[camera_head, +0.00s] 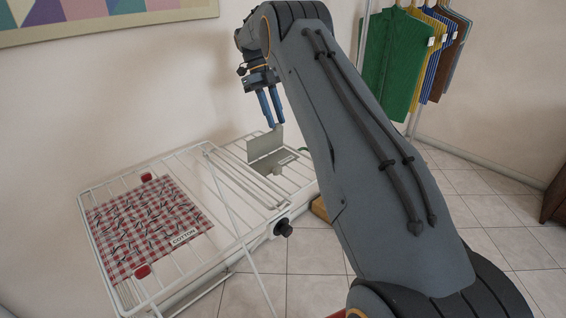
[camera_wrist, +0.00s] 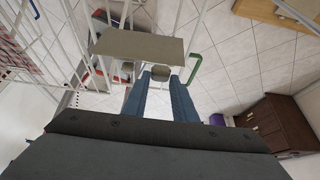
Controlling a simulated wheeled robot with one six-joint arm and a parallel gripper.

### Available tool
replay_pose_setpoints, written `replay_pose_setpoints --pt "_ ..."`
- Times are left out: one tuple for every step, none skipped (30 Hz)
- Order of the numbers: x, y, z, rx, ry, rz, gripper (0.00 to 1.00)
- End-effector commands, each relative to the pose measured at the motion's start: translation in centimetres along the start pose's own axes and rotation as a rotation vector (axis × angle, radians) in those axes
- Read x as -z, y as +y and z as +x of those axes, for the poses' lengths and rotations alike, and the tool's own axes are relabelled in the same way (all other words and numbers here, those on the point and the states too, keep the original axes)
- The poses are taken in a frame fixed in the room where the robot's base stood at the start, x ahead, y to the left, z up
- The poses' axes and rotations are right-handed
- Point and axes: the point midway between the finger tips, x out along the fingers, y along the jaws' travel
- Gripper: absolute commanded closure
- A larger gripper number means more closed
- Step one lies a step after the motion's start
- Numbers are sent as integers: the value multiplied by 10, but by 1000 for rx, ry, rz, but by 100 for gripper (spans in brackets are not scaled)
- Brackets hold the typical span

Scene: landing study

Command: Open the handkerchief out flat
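A plain grey-beige cloth, which I take for the handkerchief (camera_head: 265,142), lies at the right end of the drying rack, with a flat part on the rack and a flap standing up nearly upright. The flap also shows in the wrist view (camera_wrist: 138,46). A small pale tag with dark lettering shows on its flat part, with a small rounded grey thing at the fold. My gripper (camera_head: 276,126) points down at the flap's upper right corner. In the wrist view its two blue fingers (camera_wrist: 164,72) stand slightly apart beside the flap's edge. I cannot tell whether they touch it.
The white wire drying rack (camera_head: 233,220) holds a red checked cloth (camera_head: 140,222), flat, labelled COTTON, with red clips. Shirts (camera_head: 397,60) hang at the back right.

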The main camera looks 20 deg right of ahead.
Motion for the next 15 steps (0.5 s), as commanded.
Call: replay_pose_setpoints --pt "-4 0 1 0 0 0 76" --pt "-5 0 1 0 0 0 76" --pt "-7 0 0 1 -1 0 76" --pt "-9 -1 0 1 -1 0 76" --pt "-10 0 -1 1 -1 0 76" --pt "-11 0 -1 1 0 0 76" --pt "-12 0 -2 1 -1 0 76" --pt "-14 -1 -3 1 -2 0 76" --pt "-15 0 -4 1 -1 0 76" --pt "-16 0 -4 1 0 0 76" --pt "-17 0 -5 1 -1 0 76" --pt "-18 0 -6 1 -1 0 76" --pt "-18 0 -6 1 -1 0 76" --pt "-19 0 -6 1 -1 0 76" --pt "-19 0 -7 0 0 0 76"
